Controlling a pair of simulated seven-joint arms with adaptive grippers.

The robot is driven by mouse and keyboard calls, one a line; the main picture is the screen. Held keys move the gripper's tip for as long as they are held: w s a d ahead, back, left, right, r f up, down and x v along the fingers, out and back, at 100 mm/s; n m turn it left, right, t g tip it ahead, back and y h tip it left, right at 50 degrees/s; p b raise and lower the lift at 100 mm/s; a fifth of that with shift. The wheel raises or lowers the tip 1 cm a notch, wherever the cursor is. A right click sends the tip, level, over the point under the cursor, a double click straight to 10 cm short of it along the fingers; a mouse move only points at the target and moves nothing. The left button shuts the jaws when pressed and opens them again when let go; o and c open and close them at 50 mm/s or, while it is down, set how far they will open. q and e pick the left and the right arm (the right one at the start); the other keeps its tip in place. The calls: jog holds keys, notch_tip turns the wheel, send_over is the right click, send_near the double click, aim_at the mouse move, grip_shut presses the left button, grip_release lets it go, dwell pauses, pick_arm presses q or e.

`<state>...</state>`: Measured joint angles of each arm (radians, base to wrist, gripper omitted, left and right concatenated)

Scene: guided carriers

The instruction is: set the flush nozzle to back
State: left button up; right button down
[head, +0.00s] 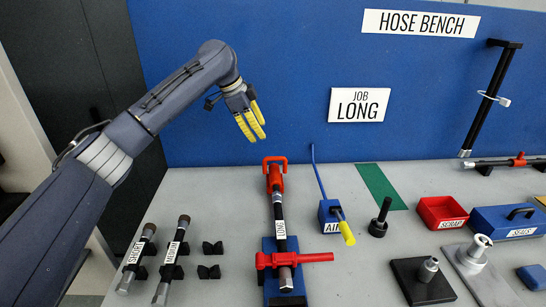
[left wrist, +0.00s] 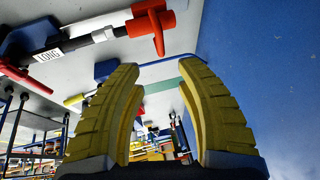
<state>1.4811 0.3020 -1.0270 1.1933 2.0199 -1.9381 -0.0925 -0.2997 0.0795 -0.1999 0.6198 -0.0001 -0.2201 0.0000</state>
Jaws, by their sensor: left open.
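A blue block labelled AIR (head: 330,218) stands on the bench, with a blue hose rising behind it. A short grey nozzle with a yellow end (head: 346,232) comes off it, the yellow end pointing toward the front right. The blue block (left wrist: 106,69) and the yellow end (left wrist: 74,101) also show in the left wrist view, left of the fingers. My left gripper (head: 256,122) is open and empty in the air, above the bench's back edge and left of the block. Its yellow fingers (left wrist: 160,66) are spread in the left wrist view. My right gripper is not in view.
A hose labelled LONG (head: 280,228) lies between a red fitting (head: 274,172) and a red-handled clamp (head: 290,260), left of the block. A black post (head: 380,215) stands close to its right. The blue back panel (head: 230,40) rises behind; a green strip (head: 382,186) lies flat.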

pick_arm(q)
send_over(275, 175)
jog(key=w, duration=0.2)
jog(key=f, duration=1.1)
jog(key=shift+a+f, duration=0.2)
jog(key=shift+a, duration=0.2)
jog(key=shift+c, duration=0.4)
grip_shut()
jog(key=shift+s, duration=0.1)
